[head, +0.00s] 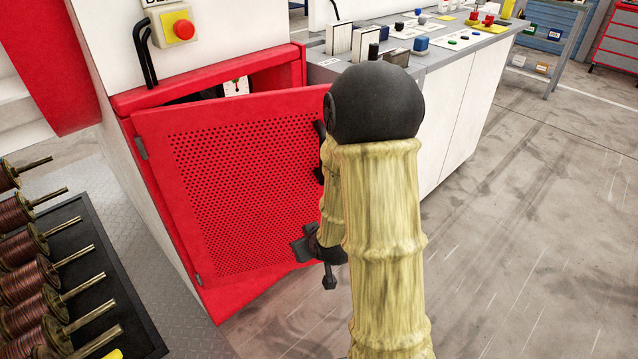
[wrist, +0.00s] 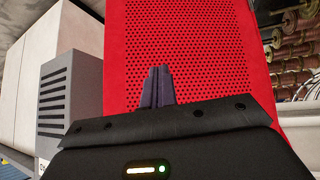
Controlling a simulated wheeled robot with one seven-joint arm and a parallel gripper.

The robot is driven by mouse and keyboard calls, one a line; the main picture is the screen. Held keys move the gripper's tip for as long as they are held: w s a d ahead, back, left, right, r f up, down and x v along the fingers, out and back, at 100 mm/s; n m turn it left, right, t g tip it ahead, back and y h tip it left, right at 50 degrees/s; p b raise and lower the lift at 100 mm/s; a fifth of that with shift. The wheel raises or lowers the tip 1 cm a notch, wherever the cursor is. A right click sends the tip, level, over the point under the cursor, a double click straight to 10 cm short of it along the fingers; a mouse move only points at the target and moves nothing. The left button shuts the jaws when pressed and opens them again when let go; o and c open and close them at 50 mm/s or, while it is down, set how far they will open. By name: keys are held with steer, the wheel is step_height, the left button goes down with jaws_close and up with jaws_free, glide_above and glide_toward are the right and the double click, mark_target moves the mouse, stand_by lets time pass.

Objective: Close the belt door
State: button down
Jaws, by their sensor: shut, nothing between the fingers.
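The belt door (head: 240,190) is a red perforated panel, hinged on its left side and standing partly open. A gap at the top shows between it and the red frame (head: 210,75). In the wrist view the perforated panel of the door (wrist: 190,45) fills the middle. My gripper (head: 301,248) is low in front of the door's right part, partly hidden by my arm. In the wrist view the fingers of my gripper (wrist: 157,76) are together and empty, pointing at the panel. I cannot tell whether they touch it. My arm hides part of the door's right edge.
A rack of copper spools (head: 30,280) stands at the lower left. A red stop button (head: 184,29) is on the white housing above the door. A white workbench (head: 465,105) with small items extends behind my arm. The floor (head: 530,240) at right is clear.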

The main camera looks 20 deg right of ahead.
steer(key=d+r+m+t+h+p, duration=0.2)
steer(key=d+t+p, duration=0.2)
steer(key=d+t, duration=0.3)
steer(key=shift+w+d+r+m+t, duration=0.2)
steer(key=shift+w+d+m+t, duration=0.15)
steer(key=shift+t, duration=0.75)
steer(key=shift+w+a+f, duration=0.1)
steer(key=shift+w, duration=0.05)
steer(key=w+b, duration=0.1)
steer(key=b, duration=0.1)
steer(key=w+b, duration=0.1)
steer(key=b, duration=0.2)
steer(key=w+b, duration=0.2)
steer(key=shift+d+f, duration=0.15)
steer(key=shift+d, duration=0.15)
steer(key=b, duration=0.3)
steer(key=shift+w+b, duration=0.3)
steer(key=shift+b, duration=0.1)
